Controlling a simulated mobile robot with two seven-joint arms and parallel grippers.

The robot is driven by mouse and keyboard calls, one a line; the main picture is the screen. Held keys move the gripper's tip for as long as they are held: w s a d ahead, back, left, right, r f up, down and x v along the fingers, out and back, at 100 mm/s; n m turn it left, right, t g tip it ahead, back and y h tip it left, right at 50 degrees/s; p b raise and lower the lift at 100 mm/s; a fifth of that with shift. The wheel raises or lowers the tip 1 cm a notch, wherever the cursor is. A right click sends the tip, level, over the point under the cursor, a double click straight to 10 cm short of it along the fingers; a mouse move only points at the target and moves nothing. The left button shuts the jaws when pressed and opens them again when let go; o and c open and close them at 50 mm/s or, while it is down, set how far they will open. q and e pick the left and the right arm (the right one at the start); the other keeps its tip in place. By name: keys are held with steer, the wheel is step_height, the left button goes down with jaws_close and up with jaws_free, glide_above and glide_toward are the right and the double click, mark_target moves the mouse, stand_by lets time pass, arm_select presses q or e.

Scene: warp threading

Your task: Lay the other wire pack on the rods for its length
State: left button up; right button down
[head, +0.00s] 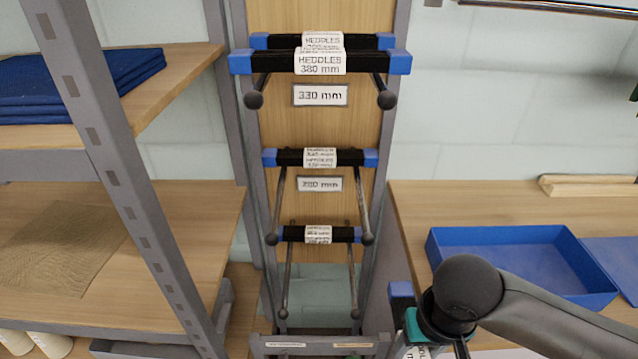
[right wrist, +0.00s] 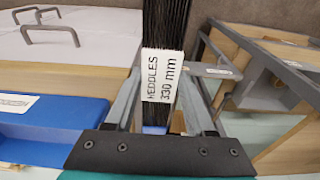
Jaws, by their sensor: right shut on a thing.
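My right gripper (head: 428,325) is low at the right of the rack, partly hidden by my arm. It is shut on a wire pack (head: 402,290) of dark wires with a blue end. The pack's label reads HEDDLES 330 mm in the right wrist view (right wrist: 163,75). The upper rods (head: 386,99), by a 330 mm sign (head: 320,95), bear packs with blue ends (head: 241,62); the front label looks like 380 or 330 mm. The held pack is apart from these rods, below and to their right. My left gripper is not in view.
Lower rod pairs (head: 367,238) also bear packs (head: 285,158), the middle pair by a 280 mm sign (head: 320,184). A grey shelf post (head: 130,200) stands at the left. A blue tray (head: 436,252) lies on the right bench. Space before the upper rods looks clear.

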steer(key=shift+s+d+f, duration=0.1)
steer(key=shift+s+f, duration=0.1)
steer(key=shift+f, duration=0.2)
steer(key=w+r, duration=0.1)
steer(key=r, duration=0.1)
steer(key=w+r, duration=0.1)
steer(key=r, duration=0.3)
steer(key=shift+w+r, duration=0.1)
steer(key=shift+w, duration=0.3)
step_height(320, 180, up, 8)
steer(key=w, duration=0.1)
steer(key=shift+r, duration=0.25)
